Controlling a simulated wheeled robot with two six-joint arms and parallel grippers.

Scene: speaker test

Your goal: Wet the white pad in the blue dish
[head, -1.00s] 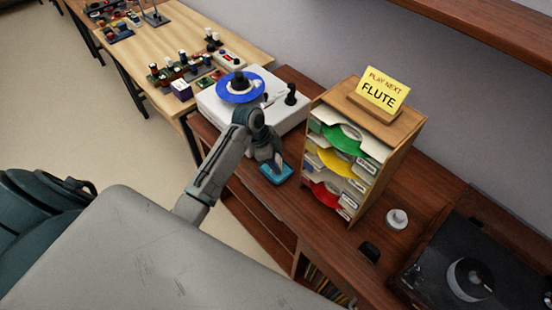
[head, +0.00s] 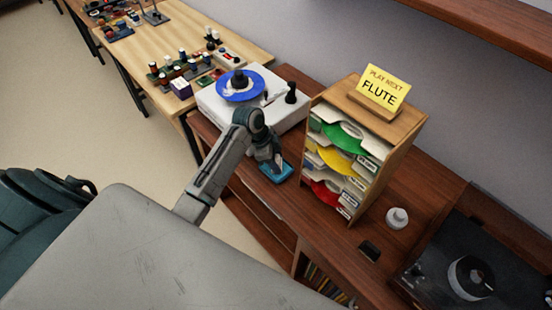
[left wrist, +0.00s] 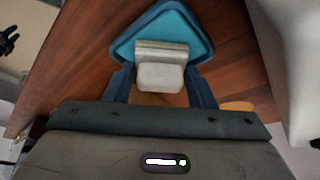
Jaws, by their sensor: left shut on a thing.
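The blue dish (head: 275,174) lies on the brown cabinet top in the head view, left of the wooden rack. In the left wrist view the dish (left wrist: 195,35) shows at the top, with a bright blue inside. My left gripper (head: 276,160) is over the dish, pointing down. It is shut on a pale block (left wrist: 160,77), seemingly the white pad, between its fingers. The block's grey upper part overlaps the dish in the wrist view. I cannot tell whether the pad touches the dish's bottom. My right gripper is not in view.
A white record player (head: 215,107) with a blue record (head: 255,93) stands behind the dish. The wooden rack (head: 395,168) with coloured sleeves and a yellow sign (head: 382,89) is close on the right. A white knobbed item (head: 397,218) and a black turntable (head: 430,265) lie farther right.

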